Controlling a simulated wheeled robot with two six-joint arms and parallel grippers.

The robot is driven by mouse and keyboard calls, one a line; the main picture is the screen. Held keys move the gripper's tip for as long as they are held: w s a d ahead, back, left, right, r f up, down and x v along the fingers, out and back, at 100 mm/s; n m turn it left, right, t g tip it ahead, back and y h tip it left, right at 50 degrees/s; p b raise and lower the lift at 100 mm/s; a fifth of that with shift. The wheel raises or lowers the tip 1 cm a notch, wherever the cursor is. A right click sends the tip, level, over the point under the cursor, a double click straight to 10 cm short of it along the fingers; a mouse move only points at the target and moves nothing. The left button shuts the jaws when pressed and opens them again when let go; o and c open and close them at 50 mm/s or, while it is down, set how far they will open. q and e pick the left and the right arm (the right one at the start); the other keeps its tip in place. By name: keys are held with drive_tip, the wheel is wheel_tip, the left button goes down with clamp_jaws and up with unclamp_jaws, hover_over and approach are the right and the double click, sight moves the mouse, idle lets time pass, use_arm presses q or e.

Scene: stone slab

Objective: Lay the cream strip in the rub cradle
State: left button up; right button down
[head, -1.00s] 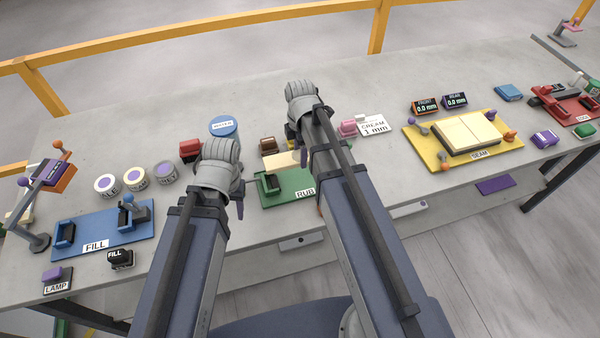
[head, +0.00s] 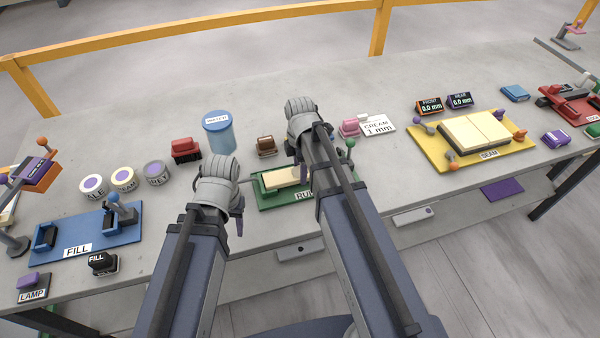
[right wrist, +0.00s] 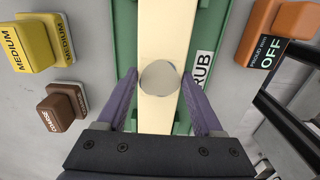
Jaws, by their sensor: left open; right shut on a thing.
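The cream strip (head: 285,178) lies lengthwise over the green rub cradle (head: 268,204), between its sides. It also shows in the right wrist view (right wrist: 160,115), with a round grey patch on it. My right gripper (right wrist: 159,88) has its purple fingers on both sides of the strip and is shut on it. I cannot tell whether the strip rests on the cradle's floor. In the head view my right arm hides the right end of the strip and cradle. My left gripper (head: 238,212) is open, just left of the cradle, and partly hidden by its own wrist.
Yellow medium (right wrist: 35,42) and brown coarse (right wrist: 64,108) blocks and an orange OFF block (right wrist: 278,32) flank the cradle. The blue fill fixture (head: 88,232) and several tins stand left. A blue water pot (head: 218,135) stands behind; the yellow seam board (head: 428,145) is right.

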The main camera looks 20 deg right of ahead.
use_arm(q)
drive_tip(key=shift+r, duration=0.1)
use_arm(e)
drive_tip(key=shift+r, duration=0.1)
drive_tip(key=shift+f, duration=0.2)
drive_tip(key=shift+c, duration=0.2)
unclamp_jaws()
drive_tip(key=shift+r, duration=0.2)
wheel_tip(320, 180, up, 12)
drive_tip(key=p, duration=1.2)
use_arm(q)
wheel_tip(320, 180, up, 12)
use_arm(e)
drive_tip(key=s+a+m+h, duration=0.1)
drive_tip(key=s+a+m, duration=0.9)
drive_tip(key=s+m, duration=0.4)
drive_tip(key=shift+s+a+m, duration=0.2)
drive_tip(key=shift+a+m, duration=0.05)
drive_tip(key=shift+m, duration=0.05)
